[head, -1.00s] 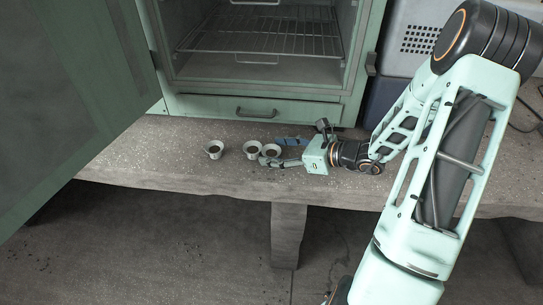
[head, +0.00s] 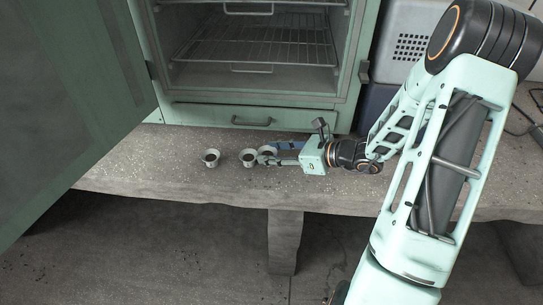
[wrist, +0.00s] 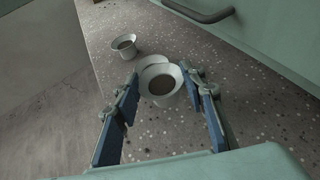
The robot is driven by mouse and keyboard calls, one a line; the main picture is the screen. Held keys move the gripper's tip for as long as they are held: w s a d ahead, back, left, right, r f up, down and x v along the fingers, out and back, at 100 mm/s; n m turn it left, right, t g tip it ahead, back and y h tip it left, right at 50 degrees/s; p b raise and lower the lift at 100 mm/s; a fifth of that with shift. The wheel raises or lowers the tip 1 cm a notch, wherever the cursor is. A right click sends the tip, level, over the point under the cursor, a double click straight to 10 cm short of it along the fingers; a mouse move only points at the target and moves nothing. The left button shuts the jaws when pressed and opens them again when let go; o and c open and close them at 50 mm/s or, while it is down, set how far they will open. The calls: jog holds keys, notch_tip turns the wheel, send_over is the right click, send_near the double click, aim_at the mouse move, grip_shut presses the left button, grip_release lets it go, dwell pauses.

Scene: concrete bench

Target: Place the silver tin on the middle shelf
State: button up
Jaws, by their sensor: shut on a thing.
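Three small, flared silver tins with dark insides are in a row on the bench. My gripper (head: 267,155) reaches in from the right and is shut on the rightmost tin (head: 267,150). In the wrist view this held tin (wrist: 161,86) sits upright between the two blue-padded fingers (wrist: 160,95). The middle tin (head: 248,158) is just beyond it and partly hidden in the wrist view (wrist: 152,64). The left tin (head: 211,159) stands apart.
The cabinet door (head: 75,70) stands open on the left. A drawer with a handle (head: 251,122) is below the cabinet opening. The concrete bench (head: 150,165) is clear left of the tins. A grey-white box (head: 405,40) stands right of the cabinet.

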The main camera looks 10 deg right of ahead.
jog(key=s+r+p, duration=0.3)
jog(key=s+r, duration=0.7)
jog(key=s, duration=0.3)
jog(key=w+r+n+g, duration=0.1)
jog(key=w, duration=0.9)
notch_tip(320, 180, up, 15)
jog(key=p, duration=2.2)
jog(key=shift+r+y, duration=0.2)
jog(key=shift+y, duration=0.1)
jog(key=shift+a, duration=0.1)
